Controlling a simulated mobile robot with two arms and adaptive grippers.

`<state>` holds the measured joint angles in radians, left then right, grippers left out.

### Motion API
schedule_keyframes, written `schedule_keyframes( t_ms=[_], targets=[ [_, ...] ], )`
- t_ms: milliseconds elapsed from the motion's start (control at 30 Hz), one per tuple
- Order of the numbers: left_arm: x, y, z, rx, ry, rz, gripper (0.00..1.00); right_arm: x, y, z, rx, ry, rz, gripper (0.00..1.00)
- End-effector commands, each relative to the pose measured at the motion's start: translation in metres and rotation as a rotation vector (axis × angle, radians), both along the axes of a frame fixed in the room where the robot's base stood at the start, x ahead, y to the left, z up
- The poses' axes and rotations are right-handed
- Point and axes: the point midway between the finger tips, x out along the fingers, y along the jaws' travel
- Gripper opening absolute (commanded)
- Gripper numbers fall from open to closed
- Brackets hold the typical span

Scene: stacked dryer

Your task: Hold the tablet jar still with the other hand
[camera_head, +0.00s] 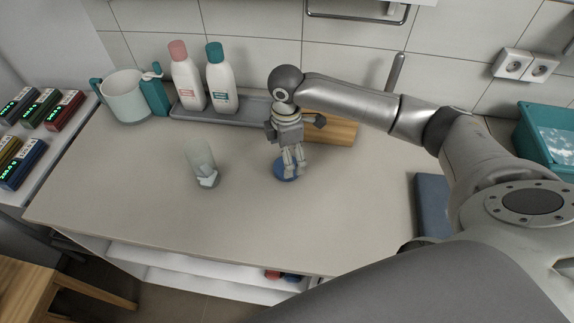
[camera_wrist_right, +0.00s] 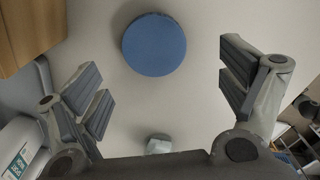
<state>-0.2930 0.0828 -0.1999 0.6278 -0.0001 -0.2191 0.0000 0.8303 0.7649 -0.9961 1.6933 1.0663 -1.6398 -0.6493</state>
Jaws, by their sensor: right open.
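A clear jar (camera_head: 203,168) with pale tablet-like blocks at its bottom stands on the counter, left of centre in the head view. Its pale contents show partly at the lower middle of the right wrist view (camera_wrist_right: 158,145). A blue round, lid-like disc (camera_head: 284,172) is to its right; it shows from above in the right wrist view (camera_wrist_right: 154,44). I cannot tell whether it caps anything. My right gripper (camera_head: 293,160) points down over the disc, open and empty, its fingers apart from the jar. My left gripper is not in view.
Two white bottles (camera_head: 188,82) (camera_head: 221,84) stand on a grey tray (camera_head: 190,113) at the back. A teal-handled jug (camera_head: 124,98) is at the back left. A wooden block (camera_head: 339,131) lies behind my right gripper. The front of the counter (camera_head: 150,215) is clear.

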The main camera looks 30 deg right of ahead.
Motion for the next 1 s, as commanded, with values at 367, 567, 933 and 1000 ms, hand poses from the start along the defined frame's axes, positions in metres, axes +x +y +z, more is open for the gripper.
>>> schedule_keyframes(
  t_ms=[367, 567, 933, 1000],
  targets=[
    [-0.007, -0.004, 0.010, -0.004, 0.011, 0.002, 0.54, 0.002, -0.002, -0.012, 0.000, 0.004, -0.001, 0.92],
    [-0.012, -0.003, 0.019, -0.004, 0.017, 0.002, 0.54, 0.005, -0.004, -0.043, 0.000, 0.003, 0.000, 0.92],
    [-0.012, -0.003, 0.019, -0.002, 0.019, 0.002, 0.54, 0.005, -0.005, -0.052, 0.000, -0.001, 0.000, 0.92],
    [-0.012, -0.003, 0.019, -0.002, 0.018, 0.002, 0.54, 0.005, -0.005, -0.052, 0.000, -0.001, 0.000, 0.92]
  ],
)
